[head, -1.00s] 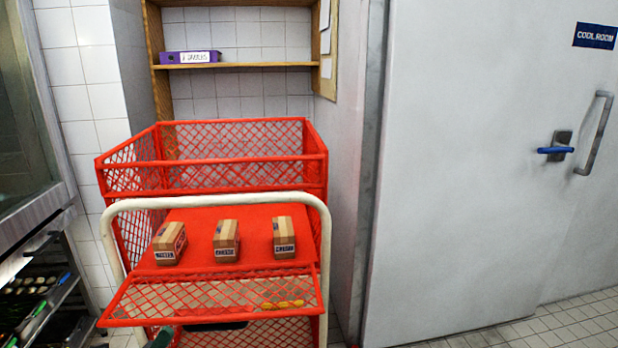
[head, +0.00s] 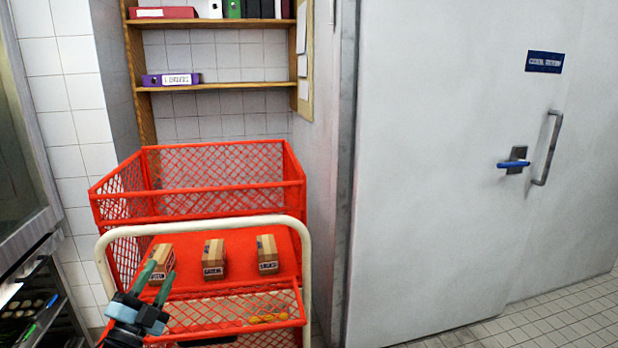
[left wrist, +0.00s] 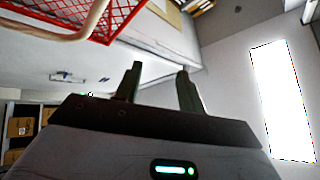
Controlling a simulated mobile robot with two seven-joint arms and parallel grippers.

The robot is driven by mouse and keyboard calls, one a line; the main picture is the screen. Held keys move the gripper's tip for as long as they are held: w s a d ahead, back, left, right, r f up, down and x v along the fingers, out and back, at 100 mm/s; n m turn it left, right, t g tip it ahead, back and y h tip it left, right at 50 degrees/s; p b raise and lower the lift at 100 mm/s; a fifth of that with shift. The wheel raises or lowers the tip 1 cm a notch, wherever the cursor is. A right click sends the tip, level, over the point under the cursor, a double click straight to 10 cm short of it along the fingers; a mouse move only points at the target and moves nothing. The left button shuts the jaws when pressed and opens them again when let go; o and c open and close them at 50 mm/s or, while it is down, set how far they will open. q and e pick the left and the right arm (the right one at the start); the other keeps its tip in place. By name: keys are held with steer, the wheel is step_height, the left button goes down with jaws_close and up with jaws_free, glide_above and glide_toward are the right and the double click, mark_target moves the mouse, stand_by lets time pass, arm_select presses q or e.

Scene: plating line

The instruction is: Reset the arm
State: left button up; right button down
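My left gripper (head: 154,279) is at the lower left of the head view, raised in front of the red cart. Its two dark green fingers stand apart with nothing between them. In the left wrist view the fingers (left wrist: 158,85) are also spread and empty. In the head view the left fingers overlap the leftmost box (head: 161,256) in the picture; I cannot tell the distance between them. My right gripper is not in view.
The red mesh cart (head: 230,217) with a cream handle (head: 303,262) holds a middle box (head: 214,257) and a right box (head: 267,253) on its shelf. Wooden shelves (head: 210,88) stand behind. The cool room door (head: 430,180) is shut at right, with clear floor (head: 560,318) before it.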

arm_select(q)
steer(key=w+a+f+n+g+y, duration=0.1)
steer(key=a+f+n+g+y, duration=0.25)
steer(key=f+n, duration=0.35)
steer(key=w+a+f+n+g+y, duration=0.1)
steer(key=a+f+n+g+y, duration=0.3)
steer(key=f+n, duration=0.35)
steer(key=s+d+f+m+g, duration=0.1)
steer(key=s+d+f+g, duration=0.1)
steer(key=s+d+f, duration=0.6)
steer(key=s+d+f+g+h, duration=0.1)
steer(key=s+d+f, duration=0.3)
steer(key=s, duration=0.8)
steer(key=s+d+f+g+h, duration=0.1)
steer(key=s+d+f+g, duration=0.1)
steer(key=s, duration=1)
steer(key=s+d+f+n+g+h, duration=0.1)
steer(key=s+d+f, duration=0.4)
steer(key=s, duration=0.8)
steer(key=shift+d+f, duration=0.3)
steer(key=shift+f, duration=0.15)
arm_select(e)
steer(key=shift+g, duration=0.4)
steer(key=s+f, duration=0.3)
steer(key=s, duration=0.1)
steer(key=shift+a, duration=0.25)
